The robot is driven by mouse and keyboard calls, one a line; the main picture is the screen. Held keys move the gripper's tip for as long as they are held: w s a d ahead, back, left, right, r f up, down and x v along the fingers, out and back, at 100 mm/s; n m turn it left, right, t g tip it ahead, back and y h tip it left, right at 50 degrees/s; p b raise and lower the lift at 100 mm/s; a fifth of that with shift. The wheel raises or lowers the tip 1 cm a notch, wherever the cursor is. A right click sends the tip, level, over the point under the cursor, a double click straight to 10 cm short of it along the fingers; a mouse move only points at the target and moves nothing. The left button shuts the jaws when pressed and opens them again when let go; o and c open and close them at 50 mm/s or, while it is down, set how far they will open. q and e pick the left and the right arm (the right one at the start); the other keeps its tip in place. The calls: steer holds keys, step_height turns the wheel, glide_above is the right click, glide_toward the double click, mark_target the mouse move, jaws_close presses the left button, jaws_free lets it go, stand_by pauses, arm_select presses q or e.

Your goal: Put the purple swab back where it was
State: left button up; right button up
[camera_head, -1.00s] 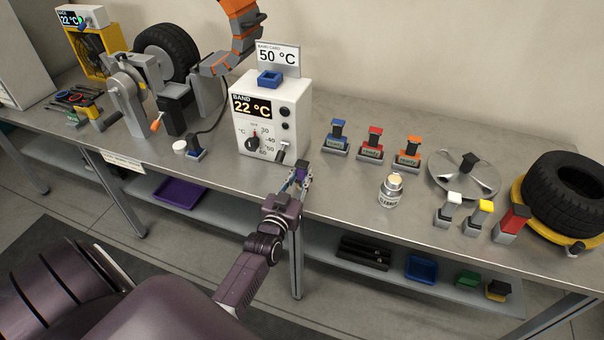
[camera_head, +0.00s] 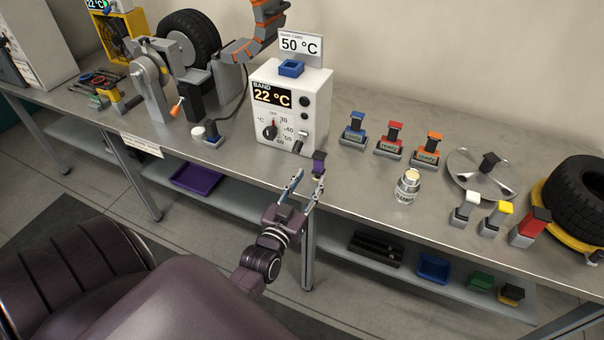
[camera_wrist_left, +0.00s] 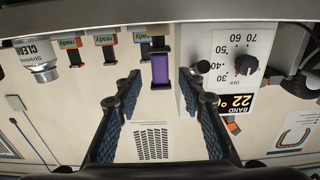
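The purple swab (camera_head: 319,163) stands upright near the bench's front edge, just right of the white band box (camera_head: 290,105). Its purple part also shows in the left wrist view (camera_wrist_left: 160,72), between the fingertips' lines and apart from both fingers. My left gripper (camera_head: 307,182) is open and empty in front of the swab, with a finger toward each side. In the left wrist view both fingers (camera_wrist_left: 159,80) are spread wide. The swab's foot is partly hidden by the gripper in the head view. My right gripper is not in view.
Blue (camera_head: 354,128), red (camera_head: 390,138) and orange (camera_head: 428,149) swabs stand in labelled holders to the right. A cleaner bottle (camera_head: 407,186) stands near the front edge. White, yellow and red-topped blocks, a metal disc and a tyre (camera_head: 580,195) lie further right.

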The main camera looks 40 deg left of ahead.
arm_select(q)
steer(key=s+d+f+m+g+h, duration=0.1)
steer(key=s+d+f+g, duration=0.4)
steer(key=f, duration=0.7)
steer(key=s+d+f+m+g+h, duration=0.1)
steer(key=s+d+f+h, duration=0.15)
steer(key=s+f, duration=0.7)
steer(key=s+d+f+m+g+h, duration=0.1)
steer(key=s+d+f+g, duration=0.3)
steer(key=f, duration=1)
steer(key=s+f+g, duration=0.2)
steer(key=s+f, duration=0.3)
steer(key=s, duration=0.4)
steer(key=s+f+m+g, duration=0.1)
steer(key=s+f, duration=0.3)
steer(key=s, duration=0.4)
steer(key=s+f+m+g, duration=0.1)
steer(key=s+f+g, duration=0.2)
steer(key=s, duration=0.6)
step_height(320, 180, down, 3)
steer(key=shift+s+d+r, duration=0.15)
steer(key=shift+s+d, duration=0.2)
steer(key=shift+d, duration=0.1)
